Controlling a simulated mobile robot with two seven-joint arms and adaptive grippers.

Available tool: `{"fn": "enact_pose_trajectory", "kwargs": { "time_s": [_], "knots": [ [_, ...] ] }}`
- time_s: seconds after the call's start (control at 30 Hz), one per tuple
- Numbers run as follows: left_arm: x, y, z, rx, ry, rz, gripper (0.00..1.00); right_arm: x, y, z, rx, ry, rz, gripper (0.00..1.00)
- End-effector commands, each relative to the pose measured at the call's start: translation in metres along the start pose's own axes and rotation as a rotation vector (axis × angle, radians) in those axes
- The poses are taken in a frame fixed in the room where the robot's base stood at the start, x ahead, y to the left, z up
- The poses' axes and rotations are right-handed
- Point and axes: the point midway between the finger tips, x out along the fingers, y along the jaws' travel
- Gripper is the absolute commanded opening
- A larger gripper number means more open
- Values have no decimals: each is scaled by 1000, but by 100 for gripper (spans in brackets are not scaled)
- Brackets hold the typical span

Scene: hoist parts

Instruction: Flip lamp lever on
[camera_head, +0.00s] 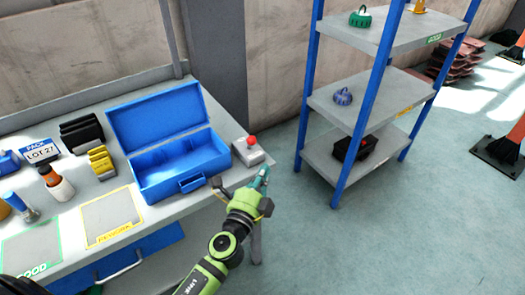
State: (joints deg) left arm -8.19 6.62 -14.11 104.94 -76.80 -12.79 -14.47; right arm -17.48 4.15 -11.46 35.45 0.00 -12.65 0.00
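A small light grey box (247,153) with a red knob (251,140) on top stands at the right end of the workbench. It is the only thing in view that looks like a lamp lever, but I cannot tell whether it is on or off.
An open blue toolbox (180,182) stands left of the grey box.

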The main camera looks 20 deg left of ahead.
Motion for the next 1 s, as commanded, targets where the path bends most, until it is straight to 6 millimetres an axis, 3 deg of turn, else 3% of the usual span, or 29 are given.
{"fn": "enact_pose_trajectory", "kwargs": {
  "time_s": [0.17, 0.53, 0.8, 1.0],
  "knots": [
    [22, -3, 0, 0, -1, -3, 0, -5, 0, -1, -1, 0, 0, 40],
    [99, -1, 0, -1, 0, -2, 0, -3, 6, -2, -4, 3, 7, 40],
    [87, -1, 33, 0, 0, 0, 0, -12, 9, -6, -5, 7, 11, 40],
    [85, 0, 38, -2, 0, 0, 0, -12, 9, -6, -4, 7, 11, 40]
  ]
}}
